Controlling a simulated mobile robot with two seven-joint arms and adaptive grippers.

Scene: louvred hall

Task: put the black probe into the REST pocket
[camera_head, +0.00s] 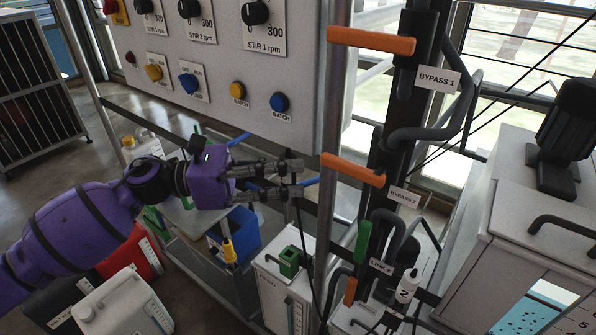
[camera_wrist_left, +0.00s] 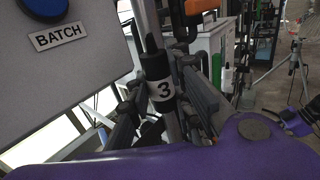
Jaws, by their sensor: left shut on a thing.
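My left gripper (camera_head: 292,179) reaches in from the left, below the control panel. Its fingers are shut on a slim black probe (camera_wrist_left: 158,66), which has a white band marked 3 in the left wrist view. The probe stands roughly upright between the fingers in that view. In the head view it is small and dark at the fingertips, with a thin dark cable hanging below. I cannot make out a pocket labelled REST in either view.
The control panel (camera_head: 225,75) with knobs and buttons hangs just above the gripper. Orange-handled bypass levers (camera_head: 352,170) and dark pipes stand to the right. Below are a green block (camera_head: 289,262) on a white box, a blue bin (camera_head: 243,228) and a yellow-tipped item (camera_head: 229,251).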

